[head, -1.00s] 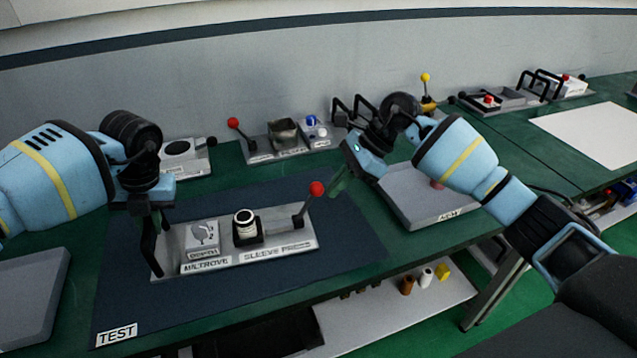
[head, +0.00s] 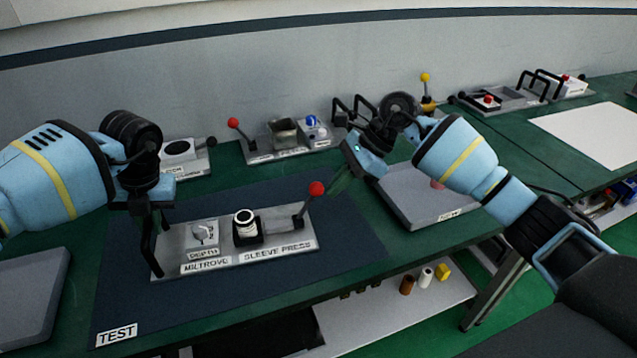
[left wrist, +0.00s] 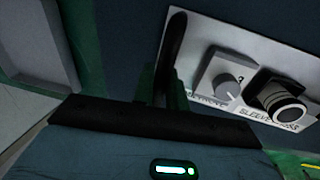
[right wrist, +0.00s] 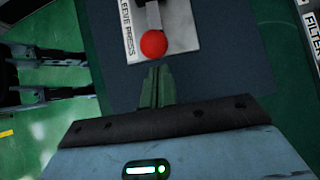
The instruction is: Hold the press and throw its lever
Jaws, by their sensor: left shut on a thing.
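The sleeve press (head: 222,262) is a grey plate on the dark blue mat, labelled MILTROVE and SLEEVE PRESS. It carries a dial (head: 205,236), a black-and-white sleeve fixture (head: 246,226) and a lever with a red knob (head: 316,189). The lever leans up to the right. My left gripper (head: 153,218) is shut on the black handle (head: 149,250) at the press's left end; the handle also shows in the left wrist view (left wrist: 175,42). My right gripper (right wrist: 157,88) has its fingers together, empty, just short of the red knob (right wrist: 154,44) and apart from it.
The dark mat (head: 120,305) has a TEST label. A grey tray (head: 425,207) lies right of it, under my right arm. Another fixture with a red-knobbed lever (head: 233,122) stands behind, beside a box with a black knob (head: 185,152). Grey panel (head: 35,290) lies left.

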